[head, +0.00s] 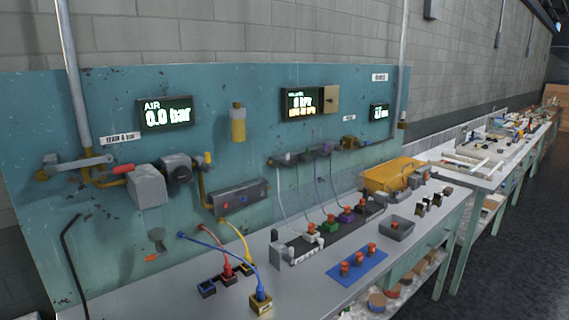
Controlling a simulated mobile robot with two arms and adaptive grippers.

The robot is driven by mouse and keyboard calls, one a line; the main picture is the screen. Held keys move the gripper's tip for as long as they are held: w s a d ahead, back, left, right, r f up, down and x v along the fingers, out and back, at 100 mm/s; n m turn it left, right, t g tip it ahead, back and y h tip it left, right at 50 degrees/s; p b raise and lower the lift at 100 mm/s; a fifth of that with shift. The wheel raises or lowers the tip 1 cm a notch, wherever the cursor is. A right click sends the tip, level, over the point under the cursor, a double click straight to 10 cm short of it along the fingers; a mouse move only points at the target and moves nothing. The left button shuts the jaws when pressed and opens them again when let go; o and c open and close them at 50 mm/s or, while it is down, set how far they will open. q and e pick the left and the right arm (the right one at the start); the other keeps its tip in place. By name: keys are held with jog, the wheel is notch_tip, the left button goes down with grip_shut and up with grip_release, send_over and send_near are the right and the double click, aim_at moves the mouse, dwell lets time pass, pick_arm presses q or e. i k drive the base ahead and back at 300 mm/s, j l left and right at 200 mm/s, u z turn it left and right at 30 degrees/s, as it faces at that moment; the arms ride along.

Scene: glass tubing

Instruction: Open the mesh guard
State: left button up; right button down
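I cannot make out a mesh guard for certain in the head view. A yellow box-like cover (392,176) stands at the back right of the near bench, against the teal panel. Grey metal parts sit at its front right, and its surface is too small to tell whether it is mesh. Neither of my grippers is in view.
The near bench (318,283) carries a blue mat (357,265) with several orange-topped pieces, a grey tray (396,228), and coloured cables (230,262) plugged into blocks. The teal panel (80,130) holds displays, valves and pipes. Dark floor (510,240) lies open at right.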

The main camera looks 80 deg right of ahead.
aim_at(384, 173)
jog(key=z, duration=3.25)
jog(key=i+l+u, duration=0.1)
jog(key=u, duration=0.55)
jog(key=i+l+u, duration=0.3)
jog(key=l+u, duration=0.3)
jog(key=l, duration=0.2)
jog(key=i+l+u, duration=0.1)
jog(key=l+u, duration=0.2)
jog(key=l, duration=0.15)
